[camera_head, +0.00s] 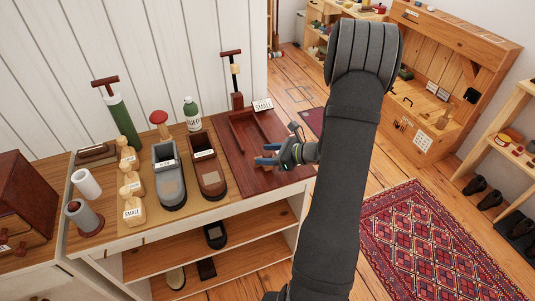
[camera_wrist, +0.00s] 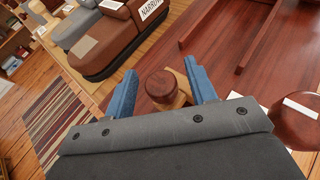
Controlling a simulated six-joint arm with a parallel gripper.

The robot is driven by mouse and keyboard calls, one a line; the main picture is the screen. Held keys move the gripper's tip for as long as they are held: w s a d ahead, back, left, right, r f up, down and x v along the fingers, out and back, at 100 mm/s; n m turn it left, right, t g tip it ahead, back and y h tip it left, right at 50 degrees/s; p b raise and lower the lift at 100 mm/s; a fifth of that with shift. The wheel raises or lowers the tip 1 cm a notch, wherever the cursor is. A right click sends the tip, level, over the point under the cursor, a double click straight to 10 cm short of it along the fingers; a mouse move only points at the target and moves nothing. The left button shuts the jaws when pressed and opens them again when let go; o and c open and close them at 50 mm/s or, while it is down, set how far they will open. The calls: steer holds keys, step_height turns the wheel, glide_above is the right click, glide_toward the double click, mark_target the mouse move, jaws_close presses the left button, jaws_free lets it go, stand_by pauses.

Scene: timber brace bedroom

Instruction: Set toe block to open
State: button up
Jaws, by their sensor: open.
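My gripper (camera_head: 266,154) hangs over the front of a dark red wooden board (camera_head: 240,172) on the bench, its blue fingers pointing left. In the wrist view the fingers of my gripper (camera_wrist: 160,72) stand apart. A round brown knob (camera_wrist: 160,86) on a paler wooden piece (camera_wrist: 181,99) shows between them; I cannot tell whether they touch it. No label there names a toe block, so I cannot tell if this is it. The board carries raised rails (camera_wrist: 257,50) and a small card reading SMALL (camera_head: 263,105).
Left of the board stand a brown shoe form (camera_head: 208,166), which also shows in the wrist view (camera_wrist: 110,45), and a grey one (camera_head: 168,178). Wooden forms (camera_head: 132,190), a green bottle (camera_head: 192,114) and a tall-handled tool (camera_head: 234,80) stand nearby. A round brown labelled piece (camera_wrist: 297,125) lies at right.

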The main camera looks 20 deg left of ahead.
steer(key=shift+c, duration=0.2)
jaws_close()
steer(key=s+d, duration=0.6)
steer(key=shift+s+f, duration=0.1)
steer(key=shift+o, duration=0.2)
jaws_free()
steer(key=v, duration=1.7)
steer(key=shift+d, duration=0.35)
steer(key=x, duration=1.7)
steer(key=shift+a, duration=0.35)
